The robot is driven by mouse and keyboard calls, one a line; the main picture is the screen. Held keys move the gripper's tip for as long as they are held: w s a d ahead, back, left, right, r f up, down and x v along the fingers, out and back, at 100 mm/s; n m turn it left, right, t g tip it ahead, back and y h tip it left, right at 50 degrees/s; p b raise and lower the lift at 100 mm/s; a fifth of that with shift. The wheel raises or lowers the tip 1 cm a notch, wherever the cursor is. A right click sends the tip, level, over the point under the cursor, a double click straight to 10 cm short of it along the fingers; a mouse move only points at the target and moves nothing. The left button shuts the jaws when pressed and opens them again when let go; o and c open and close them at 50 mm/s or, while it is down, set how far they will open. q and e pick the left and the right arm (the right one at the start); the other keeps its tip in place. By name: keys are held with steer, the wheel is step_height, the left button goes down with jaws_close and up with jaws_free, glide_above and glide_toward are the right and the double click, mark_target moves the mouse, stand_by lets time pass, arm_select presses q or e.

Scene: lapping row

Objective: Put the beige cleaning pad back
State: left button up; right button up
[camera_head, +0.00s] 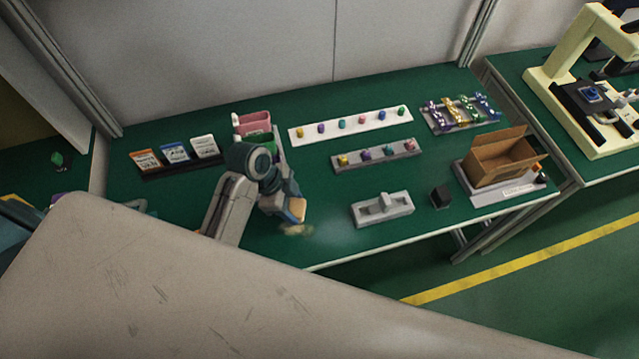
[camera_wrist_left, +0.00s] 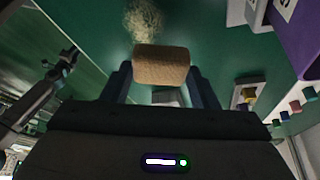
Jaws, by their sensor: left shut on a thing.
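My left gripper (camera_head: 290,203) is shut on the beige cleaning pad (camera_head: 297,208), near the front edge of the green table (camera_head: 330,240). In the left wrist view the pad (camera_wrist_left: 161,66) sits between the two fingers of my left gripper (camera_wrist_left: 162,85). The patch (camera_wrist_left: 143,18) also shows in the wrist view, just beyond the pad. I cannot tell whether the pad touches the table. My right gripper is not in view.
A grey block fixture (camera_head: 382,209) and a small black cube (camera_head: 440,196) stand to the right. Behind are a pink container (camera_head: 253,124), a white strip (camera_head: 350,122) and a grey strip (camera_head: 376,154) with coloured knobs. An open cardboard box (camera_head: 500,160) stands at the right end.

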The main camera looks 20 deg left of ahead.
arm_select(q)
steer(key=w+d, duration=0.1)
steer(key=w, duration=0.2)
steer(key=w+d+p, duration=0.1)
steer(key=w, duration=0.2)
steer(key=w+d+f+p, duration=0.1)
steer(key=w, duration=0.2)
steer(key=shift+w+d, duration=0.15)
steer(key=shift+d, duration=0.15)
step_height(320, 180, down, 3)
steer(key=shift+r+p, duration=0.15)
steer(key=shift+p, duration=0.75)
steer(key=shift+f, duration=0.4)
steer(key=o, duration=0.9)
